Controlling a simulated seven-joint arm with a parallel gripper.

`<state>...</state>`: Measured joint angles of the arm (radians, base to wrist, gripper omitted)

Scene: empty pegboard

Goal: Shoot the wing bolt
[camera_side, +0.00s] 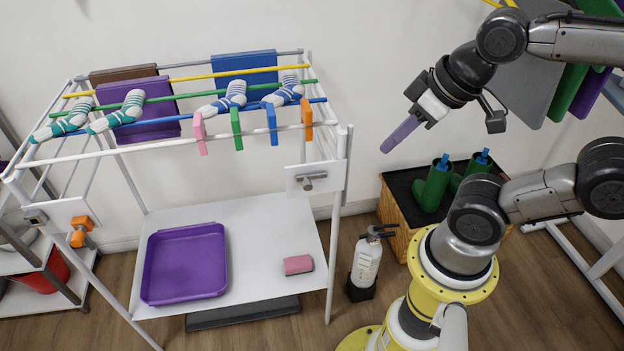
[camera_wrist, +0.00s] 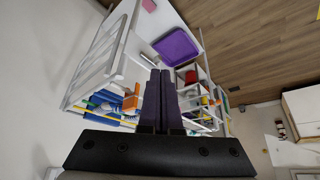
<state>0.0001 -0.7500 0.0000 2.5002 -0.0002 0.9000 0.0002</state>
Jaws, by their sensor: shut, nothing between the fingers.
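My gripper (camera_side: 402,133) is shut and empty, in the air to the right of the drying rack, its purple fingers pointing down and left. In the wrist view its closed fingers (camera_wrist: 160,78) reach up the middle. An orange wing-like handle (camera_side: 81,232) sits on a white plate at the rack's front left corner, with a dark metal piece (camera_side: 36,218) beside it. A second white plate at the rack's right end carries a grey metal cylinder (camera_side: 312,182). I cannot tell for sure which fitting is the wing bolt. My gripper touches neither.
The white rack (camera_side: 340,225) holds socks, cloths and coloured pegs (camera_side: 237,128) on its bars. A purple tray (camera_side: 185,228) and pink block (camera_side: 298,265) lie on its lower shelf. A fire extinguisher (camera_side: 366,262) and green boots (camera_side: 432,188) stand right of it.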

